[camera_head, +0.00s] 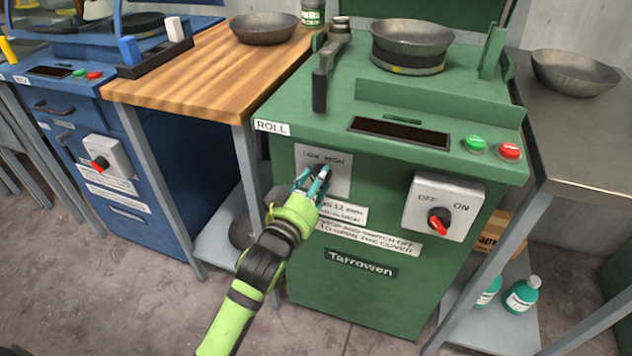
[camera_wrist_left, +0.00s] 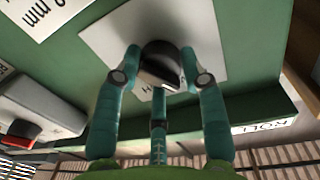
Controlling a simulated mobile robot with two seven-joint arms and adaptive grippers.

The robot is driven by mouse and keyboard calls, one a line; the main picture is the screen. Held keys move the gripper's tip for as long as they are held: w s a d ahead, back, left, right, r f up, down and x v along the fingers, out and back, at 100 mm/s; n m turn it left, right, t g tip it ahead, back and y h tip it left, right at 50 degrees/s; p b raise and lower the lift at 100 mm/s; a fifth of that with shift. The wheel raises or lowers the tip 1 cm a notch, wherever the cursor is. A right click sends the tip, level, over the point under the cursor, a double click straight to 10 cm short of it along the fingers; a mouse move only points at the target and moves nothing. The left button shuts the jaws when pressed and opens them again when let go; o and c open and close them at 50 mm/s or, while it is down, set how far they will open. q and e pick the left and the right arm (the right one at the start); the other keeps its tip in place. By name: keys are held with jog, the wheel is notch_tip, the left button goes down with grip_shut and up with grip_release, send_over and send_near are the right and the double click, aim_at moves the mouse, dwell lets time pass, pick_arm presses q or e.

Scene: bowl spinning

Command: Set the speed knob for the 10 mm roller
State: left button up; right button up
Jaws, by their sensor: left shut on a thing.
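The speed knob (camera_head: 322,170) is a dark knob on a pale plate (camera_head: 341,163) on the front of the green roller machine (camera_head: 352,264). The plate is marked with words that read like LOW and HIGH. My left gripper (camera_head: 313,182) reaches up to it with its teal fingers shut on the knob. In the left wrist view the dark round knob (camera_wrist_left: 161,62) sits between two fingers, with a third finger below. The knob's pointing direction cannot be made out. A white label (camera_head: 342,212) below mentions 32 mm, and my gripper hides part of it.
A red OFF/ON switch (camera_head: 439,221) sits to the right, on the same front. Green (camera_head: 475,144) and red (camera_head: 510,150) buttons are above it. A bowl (camera_head: 412,38) rests on top of the machine. A wooden bench (camera_head: 205,75) stands left, a metal table (camera_head: 585,130) right.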

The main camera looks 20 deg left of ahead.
pick_arm(q)
jog(key=shift+f, duration=0.25)
jog(key=shift+a+m+g+y+p, duration=0.1)
jog(key=shift+m+g+y+p, duration=0.2)
jog(key=shift+m+p, duration=2.7)
jog(key=shift+a+m+g+y+p, duration=0.1)
jog(key=shift+m+g+y+p, duration=0.2)
jog(key=shift+m+p, duration=2.7)
pick_arm(e)
jog(key=s+d+f+t+b, duration=0.1)
jog(key=s+d+f, duration=0.1)
jog(key=s, duration=0.3)
jog(key=shift+s+d+f, duration=0.2)
jog(key=shift+d+f, duration=0.05)
jog(key=shift+f, duration=0.4)
pick_arm(q)
jog(key=shift+m, duration=0.7)
pick_arm(e)
jog(key=shift+s, duration=0.15)
pick_arm(q)
jog(key=shift+r, duration=0.1)
pick_arm(e)
jog(key=shift+s+d+f, duration=0.1)
jog(key=shift+s+f, duration=0.05)
jog(key=shift+s, duration=0.45)
